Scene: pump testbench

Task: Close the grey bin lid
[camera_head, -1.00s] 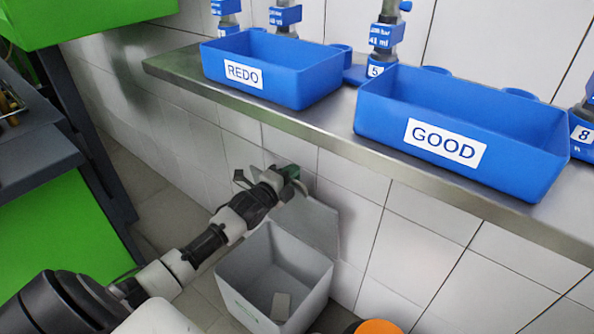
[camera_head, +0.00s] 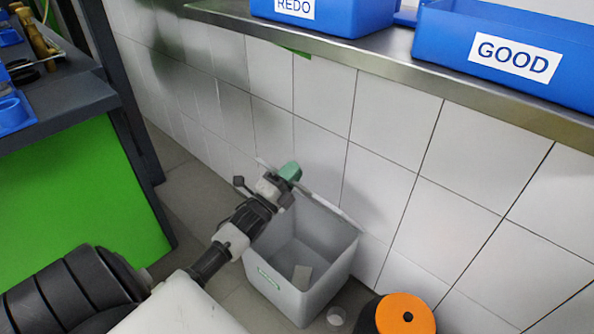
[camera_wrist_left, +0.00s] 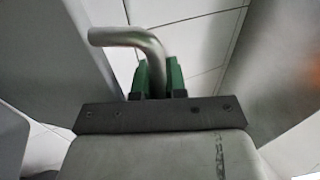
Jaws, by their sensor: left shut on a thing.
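My left gripper (camera_head: 290,172) is at the lid's upper left part. In the left wrist view its green fingers (camera_wrist_left: 158,78) are shut on a bent metal handle (camera_wrist_left: 130,38). The handle's joint with the lid is hidden. My right gripper is not in view.
A steel shelf (camera_head: 400,82) with blue REDO (camera_head: 345,15) and GOOD (camera_head: 440,45) boxes runs above the bin. A green-sided bench (camera_head: 80,190) stands left.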

